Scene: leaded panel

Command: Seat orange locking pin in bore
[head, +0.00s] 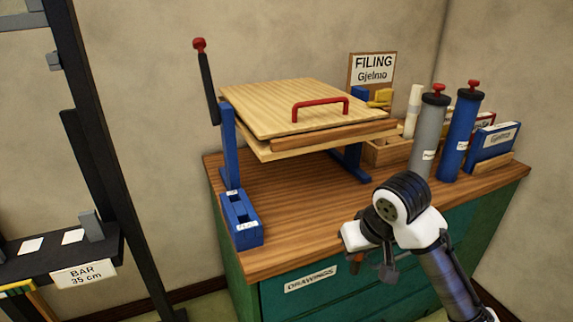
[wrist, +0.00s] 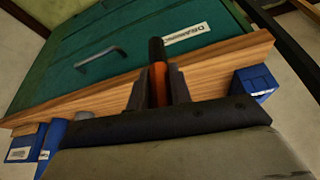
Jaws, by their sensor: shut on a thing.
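The orange locking pin (wrist: 158,85) has an orange body and a black end. My gripper (wrist: 157,90) is shut on it, with one finger on each side in the wrist view. In the head view my gripper (head: 372,268) is in front of the bench's front edge, and a small bit of the orange pin (head: 356,264) shows beside it. A blue block (head: 243,218) with openings in its top sits at the bench's front left corner, well left of my gripper. It also shows in the wrist view (wrist: 253,82). I cannot tell which opening is the bore.
A press-like stand with wooden boards (head: 290,108), a red handle and a red-knobbed lever (head: 206,85) stands on the bench (head: 300,235). Grey (head: 428,130) and blue (head: 461,130) cylinders stand right. A dark rack (head: 110,190) is at left. The bench's front middle is clear.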

